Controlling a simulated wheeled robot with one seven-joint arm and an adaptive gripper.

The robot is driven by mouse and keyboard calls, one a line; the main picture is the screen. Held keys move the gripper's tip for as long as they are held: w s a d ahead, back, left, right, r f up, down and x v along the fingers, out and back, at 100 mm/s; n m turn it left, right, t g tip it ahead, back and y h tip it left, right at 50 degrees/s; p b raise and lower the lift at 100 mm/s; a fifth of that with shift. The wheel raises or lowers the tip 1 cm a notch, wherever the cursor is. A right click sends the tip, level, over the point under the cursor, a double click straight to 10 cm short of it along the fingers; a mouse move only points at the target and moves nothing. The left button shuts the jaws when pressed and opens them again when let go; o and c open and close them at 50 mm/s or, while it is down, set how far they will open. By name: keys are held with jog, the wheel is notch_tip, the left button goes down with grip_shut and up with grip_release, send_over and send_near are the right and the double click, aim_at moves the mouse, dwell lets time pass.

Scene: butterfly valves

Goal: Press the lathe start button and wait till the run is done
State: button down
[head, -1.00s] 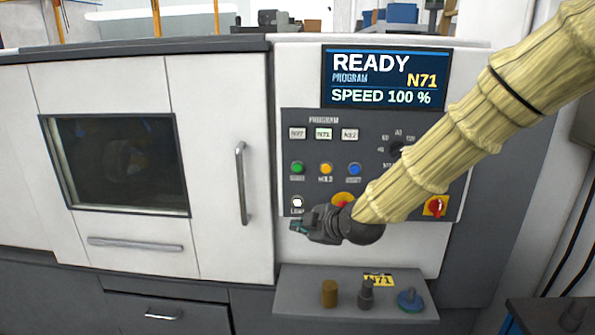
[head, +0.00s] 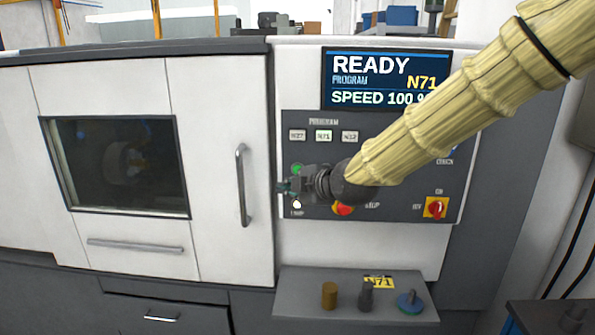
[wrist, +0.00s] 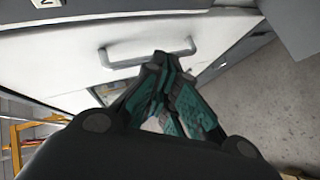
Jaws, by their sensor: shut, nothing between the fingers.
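The lathe's control panel (head: 400,205) shows in the head view. The display (head: 386,78) reads READY, PROGRAM N71, with the speed line partly covered by my arm. A green button (head: 298,167) shows just above my gripper; its label is hidden. My gripper (head: 281,188) is shut and empty, in front of the panel's left edge, pointing left. I cannot tell its gap to the panel. A pale lit lamp button (head: 297,205) is just below it. In the wrist view my fingertips (wrist: 161,58) are together.
The lathe door (head: 215,120) is shut, with a vertical handle (head: 241,185). A chuck-like part (head: 122,162) shows through its window. A shelf (head: 300,285) below holds a brass cylinder (head: 329,294), a dark part (head: 366,294) and a blue-based part (head: 410,300). A red switch (head: 436,208) is at right.

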jog(key=w+p, duration=0.1)
jog(key=w, duration=0.7)
jog(key=shift+w, duration=0.25)
jog(key=shift+w+p, duration=0.3)
jog(key=shift+w, duration=0.55)
dwell(2.2)
jog(key=shift+s, duration=0.1)
dwell(0.3)
jog(key=shift+s+b, duration=0.3)
jog(key=shift+s, duration=0.45)
jog(key=s+b, duration=0.1)
jog(key=s, duration=0.4)
jog(key=shift+b, duration=0.3)
jog(key=shift+f, duration=0.1)
dwell(0.4)
